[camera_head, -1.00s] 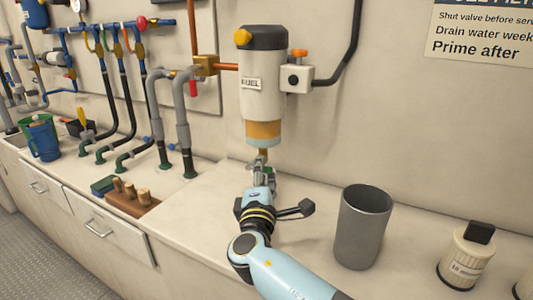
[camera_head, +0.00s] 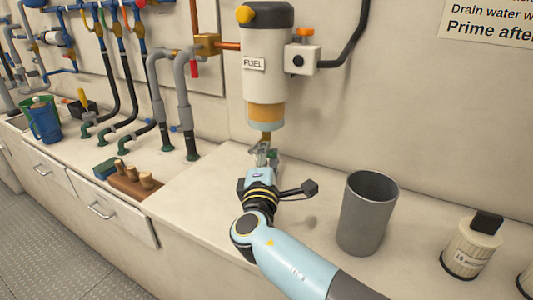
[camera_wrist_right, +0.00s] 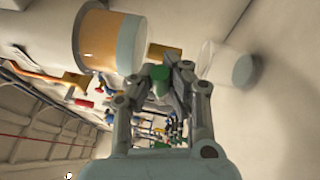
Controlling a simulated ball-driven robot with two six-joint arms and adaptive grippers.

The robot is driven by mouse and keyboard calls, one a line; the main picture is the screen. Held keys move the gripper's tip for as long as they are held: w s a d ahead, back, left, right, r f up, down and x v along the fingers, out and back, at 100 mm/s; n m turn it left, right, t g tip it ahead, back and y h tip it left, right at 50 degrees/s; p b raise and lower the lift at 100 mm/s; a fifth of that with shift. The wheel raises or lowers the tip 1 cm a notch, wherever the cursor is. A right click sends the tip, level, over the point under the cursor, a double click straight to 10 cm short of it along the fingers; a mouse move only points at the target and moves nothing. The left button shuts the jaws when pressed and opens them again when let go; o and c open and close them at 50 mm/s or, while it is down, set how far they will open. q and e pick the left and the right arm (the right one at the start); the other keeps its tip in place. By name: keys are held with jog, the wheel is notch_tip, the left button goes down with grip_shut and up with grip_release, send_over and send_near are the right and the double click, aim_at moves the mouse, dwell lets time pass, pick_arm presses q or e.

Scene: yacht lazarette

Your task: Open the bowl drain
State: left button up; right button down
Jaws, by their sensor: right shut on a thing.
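The fuel filter (camera_head: 265,65) is a white cylinder with a dark cap, mounted on the wall and labelled FUEL. Its bowl (camera_head: 266,116) at the bottom holds amber liquid above a pale blue band. A brass drain fitting (camera_head: 266,137) hangs under the bowl. My right gripper (camera_head: 264,150) is right under the bowl, its fingers at the drain. In the right wrist view the bowl (camera_wrist_right: 105,38) is at upper left, and my right gripper (camera_wrist_right: 160,82) is closed around a small green piece (camera_wrist_right: 159,73) by the brass fitting (camera_wrist_right: 164,52). My left gripper is not in view.
A grey open cup (camera_head: 367,212) stands on the counter right of my right arm. A white canister (camera_head: 470,246) stands farther right. A wooden block with pegs (camera_head: 136,182) and hoses (camera_head: 185,115) are at left. Counter between block and gripper is clear.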

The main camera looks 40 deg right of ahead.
dwell(0.4)
jog(key=shift+r+n+p, duration=0.15)
jog(key=shift+n+p, duration=0.15)
jog(key=shift+p, duration=0.05)
jog(key=shift+r+n+p, duration=0.2)
jog(key=shift+n+p, duration=0.1)
jog(key=shift+p, duration=0.1)
jog(key=n+p, duration=0.1)
jog(key=p, duration=0.1)
jog(key=r+n+g+y+p, duration=0.1)
jog(key=n+p, duration=0.1)
jog(key=shift+w+a+r+p, duration=0.1)
jog(key=shift+w+r+p, duration=0.1)
jog(key=shift+w+p, duration=0.1)
jog(key=shift+w+a+r+n+g+y+p, duration=0.15)
jog(key=shift+n+g+y+p, duration=0.4)
jog(key=shift+n+p, duration=0.75)
jog(key=c, duration=1.3)
grip_release()
jog(key=shift+o, duration=0.2)
